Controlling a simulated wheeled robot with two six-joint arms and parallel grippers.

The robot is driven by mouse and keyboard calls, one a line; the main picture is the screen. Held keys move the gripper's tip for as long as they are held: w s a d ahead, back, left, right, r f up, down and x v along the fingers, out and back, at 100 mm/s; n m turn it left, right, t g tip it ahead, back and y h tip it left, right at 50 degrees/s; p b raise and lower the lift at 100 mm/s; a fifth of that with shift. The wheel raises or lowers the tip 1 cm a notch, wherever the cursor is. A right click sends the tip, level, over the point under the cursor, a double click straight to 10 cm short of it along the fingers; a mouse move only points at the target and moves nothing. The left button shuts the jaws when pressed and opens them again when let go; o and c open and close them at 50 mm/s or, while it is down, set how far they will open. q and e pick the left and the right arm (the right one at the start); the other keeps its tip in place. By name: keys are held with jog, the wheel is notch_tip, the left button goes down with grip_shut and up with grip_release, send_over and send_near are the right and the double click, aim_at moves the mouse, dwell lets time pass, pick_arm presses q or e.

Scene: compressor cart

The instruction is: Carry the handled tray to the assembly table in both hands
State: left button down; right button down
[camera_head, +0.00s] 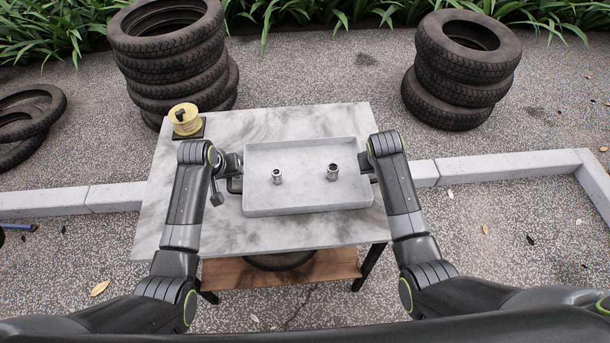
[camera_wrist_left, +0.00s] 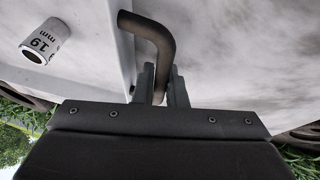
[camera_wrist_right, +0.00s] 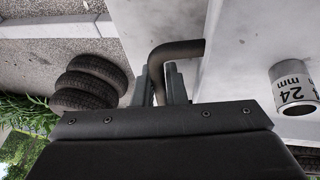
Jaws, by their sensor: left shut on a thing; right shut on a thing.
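The light grey tray (camera_head: 300,200) is over the marble-topped assembly table (camera_head: 185,235); I cannot tell if it touches the top. A 19 mm socket (camera_head: 277,177) stands in its left part and a 24 mm socket (camera_head: 333,172) in its right part. My left gripper (camera_head: 233,180) is shut on the tray's left dark handle (camera_wrist_left: 158,45), between its fingers (camera_wrist_left: 161,88). My right gripper (camera_head: 368,170) is shut on the right handle (camera_wrist_right: 172,50), between its fingers (camera_wrist_right: 163,85). The right handle is mostly hidden in the head view.
A yellow spool-like item (camera_head: 185,121) on a dark base stands at the table's back left corner. Tyre stacks stand behind left (camera_head: 172,55) and behind right (camera_head: 462,68). A low kerb (camera_head: 500,167) runs behind the table. The tabletop in front of the tray is clear.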

pick_arm(q)
jog(key=shift+r, duration=0.25)
pick_arm(e)
jog(key=shift+w+r, duration=0.1)
jog(key=shift+r, duration=0.1)
